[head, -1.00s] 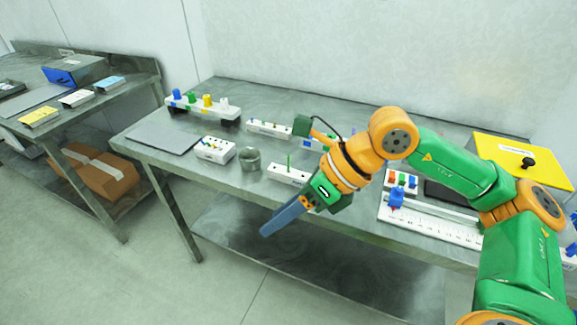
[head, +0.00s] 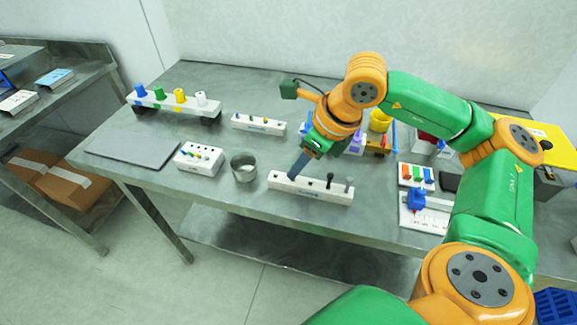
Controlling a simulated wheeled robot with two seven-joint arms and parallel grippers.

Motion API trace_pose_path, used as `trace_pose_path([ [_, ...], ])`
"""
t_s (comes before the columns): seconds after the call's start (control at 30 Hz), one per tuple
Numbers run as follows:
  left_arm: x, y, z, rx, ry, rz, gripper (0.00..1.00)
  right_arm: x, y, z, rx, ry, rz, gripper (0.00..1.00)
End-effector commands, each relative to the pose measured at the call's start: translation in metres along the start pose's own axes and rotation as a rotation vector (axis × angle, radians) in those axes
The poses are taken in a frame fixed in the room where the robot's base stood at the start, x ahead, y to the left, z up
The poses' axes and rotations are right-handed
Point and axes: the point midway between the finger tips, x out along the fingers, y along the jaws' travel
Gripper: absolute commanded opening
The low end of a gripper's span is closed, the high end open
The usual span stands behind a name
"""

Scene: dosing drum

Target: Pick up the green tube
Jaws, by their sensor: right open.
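My right gripper (head: 297,170) reaches in from the right and points down at the left part of a long white rack (head: 310,190) at the table's front edge. Its dark blue-grey fingers are open, seen nearly edge-on, just over or at the rack. The green tube is not visible now; the fingers cover the spot where it stood in the rack. I cannot tell whether it is between the fingers. A dark peg (head: 330,180) and a grey peg (head: 349,185) stand further right in the same rack. My left gripper is out of view.
A metal cup (head: 244,167) and a small white block with coloured pegs (head: 199,159) stand left of the rack. Behind are another white rack (head: 258,125) and a stand with coloured knobs (head: 178,103). A grey mat (head: 133,148) lies left.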

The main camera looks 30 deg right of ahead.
Motion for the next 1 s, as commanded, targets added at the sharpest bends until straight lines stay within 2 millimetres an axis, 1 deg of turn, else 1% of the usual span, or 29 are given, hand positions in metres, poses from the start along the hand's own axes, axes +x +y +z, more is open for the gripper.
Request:
trace_pose_path([
  [0.03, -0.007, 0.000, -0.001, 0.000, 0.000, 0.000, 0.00, 0.007, 0.001, 0.004, 0.000, 0.004, 0.004, 0.45],
  [0.07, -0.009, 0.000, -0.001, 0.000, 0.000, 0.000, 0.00, 0.013, 0.002, 0.005, -0.001, 0.004, 0.004, 0.45],
  [0.1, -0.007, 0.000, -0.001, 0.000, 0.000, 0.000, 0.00, 0.022, 0.001, 0.004, 0.001, 0.004, 0.003, 0.45],
  [0.2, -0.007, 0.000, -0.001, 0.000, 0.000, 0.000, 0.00, 0.034, 0.001, 0.004, 0.001, 0.000, 0.003, 0.45],
  [0.4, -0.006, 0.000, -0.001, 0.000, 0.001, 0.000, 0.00, 0.036, 0.001, 0.004, 0.001, -0.001, 0.001, 0.45],
  [0.43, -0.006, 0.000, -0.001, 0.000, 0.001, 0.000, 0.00, 0.036, 0.001, 0.004, 0.001, -0.001, 0.001, 0.39],
  [0.47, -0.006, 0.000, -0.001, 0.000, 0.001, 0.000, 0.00, 0.036, 0.001, 0.004, 0.001, -0.001, 0.001, 0.31],
  [0.5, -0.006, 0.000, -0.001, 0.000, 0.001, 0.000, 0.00, 0.036, 0.001, 0.004, 0.001, -0.001, 0.001, 0.20],
  [0.57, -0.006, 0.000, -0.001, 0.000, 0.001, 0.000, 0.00, 0.036, 0.001, 0.004, 0.001, -0.001, 0.001, 0.04],
  [0.6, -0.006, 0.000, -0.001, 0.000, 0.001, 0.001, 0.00, 0.036, 0.001, 0.004, 0.001, -0.001, 0.001, 0.00],
  [1.0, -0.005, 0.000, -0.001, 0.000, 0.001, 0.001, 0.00, 0.034, 0.001, 0.006, 0.001, -0.003, 0.002, 0.00],
])
